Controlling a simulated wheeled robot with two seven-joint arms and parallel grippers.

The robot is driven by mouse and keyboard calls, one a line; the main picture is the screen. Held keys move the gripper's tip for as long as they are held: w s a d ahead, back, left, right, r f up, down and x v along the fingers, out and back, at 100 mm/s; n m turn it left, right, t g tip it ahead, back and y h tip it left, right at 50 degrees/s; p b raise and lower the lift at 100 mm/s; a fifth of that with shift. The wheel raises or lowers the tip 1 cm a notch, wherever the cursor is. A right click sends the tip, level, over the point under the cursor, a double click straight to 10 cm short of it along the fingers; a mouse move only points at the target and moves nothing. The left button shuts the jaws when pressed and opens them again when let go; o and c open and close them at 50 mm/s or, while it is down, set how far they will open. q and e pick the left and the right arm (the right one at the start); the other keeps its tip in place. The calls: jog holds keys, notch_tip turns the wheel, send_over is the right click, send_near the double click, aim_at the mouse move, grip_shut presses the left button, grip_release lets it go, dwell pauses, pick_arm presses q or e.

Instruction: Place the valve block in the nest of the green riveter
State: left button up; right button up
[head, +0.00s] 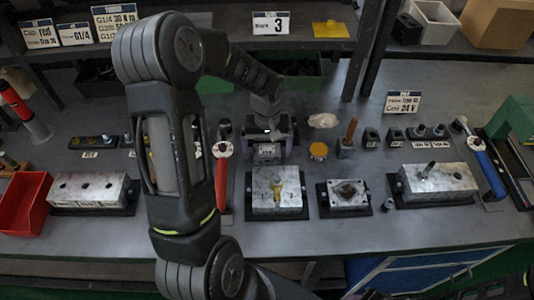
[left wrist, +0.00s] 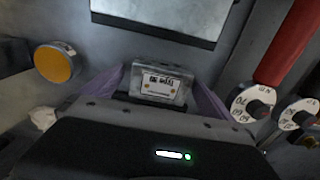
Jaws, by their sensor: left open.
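My left gripper (head: 268,146) reaches down to the middle of the bench in the head view. Its purple-sided fingers show in the left wrist view (left wrist: 158,92), open, on either side of a small grey block with a white label (left wrist: 163,84). The block's label also shows between the fingers in the head view (head: 267,150). I cannot tell whether the fingers touch it or whether it is the valve block. A green body (head: 514,118) stands at the bench's right end; it may be the green riveter, and its nest is not clear. My right gripper is not in view.
Metal blocks on black bases stand at left (head: 88,188), centre (head: 262,202) and right (head: 437,178), with a smaller fixture (head: 345,194) between. A red bin (head: 22,200) is far left.

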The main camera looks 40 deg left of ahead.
pick_arm(q)
jog(key=c, duration=2)
